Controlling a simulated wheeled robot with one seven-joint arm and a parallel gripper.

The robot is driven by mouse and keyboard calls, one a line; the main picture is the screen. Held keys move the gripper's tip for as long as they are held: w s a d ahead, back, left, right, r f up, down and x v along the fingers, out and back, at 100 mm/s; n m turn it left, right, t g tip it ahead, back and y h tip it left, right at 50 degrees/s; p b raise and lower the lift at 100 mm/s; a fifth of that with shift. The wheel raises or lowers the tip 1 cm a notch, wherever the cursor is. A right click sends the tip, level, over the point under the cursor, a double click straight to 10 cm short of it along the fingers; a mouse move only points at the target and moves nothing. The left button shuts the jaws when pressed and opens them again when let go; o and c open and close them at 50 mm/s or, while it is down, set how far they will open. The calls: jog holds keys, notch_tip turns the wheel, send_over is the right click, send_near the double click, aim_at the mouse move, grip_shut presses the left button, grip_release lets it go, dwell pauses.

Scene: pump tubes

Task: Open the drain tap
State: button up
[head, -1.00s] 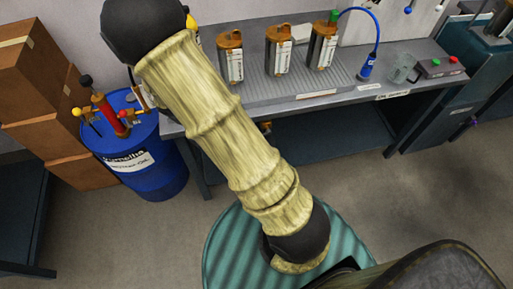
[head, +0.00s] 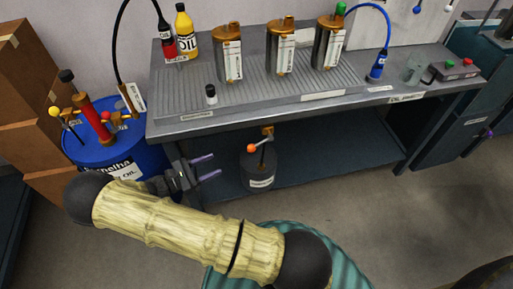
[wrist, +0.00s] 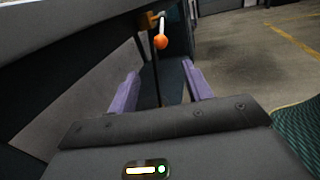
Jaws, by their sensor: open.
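The drain tap (head: 267,130) is a brass fitting under the front of the workbench, with a lever ending in an orange ball (head: 252,149). A dark labelled container (head: 258,170) stands below it. In the wrist view the orange ball (wrist: 160,42) hangs on a pale lever, ahead of and between the fingers. My gripper (head: 212,167) is open and empty, with two purple fingers apart. It is left of the tap in the head view, pointing right towards it, and does not touch it. The gripper also shows in the wrist view (wrist: 160,85).
The workbench (head: 300,110) carries several metal cylinders, bottles and a blue-tubed nozzle; its front edge lies above my gripper. A blue oil drum (head: 120,160) with a red pump stands to the left, close behind my wrist. Floor to the right is clear.

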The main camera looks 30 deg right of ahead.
aim_at(250, 149)
jog(key=d+b, duration=0.1)
jog(key=d, duration=1.6)
jog(key=shift+s+d, duration=0.1)
jog(key=shift+d, duration=0.15)
grip_shut()
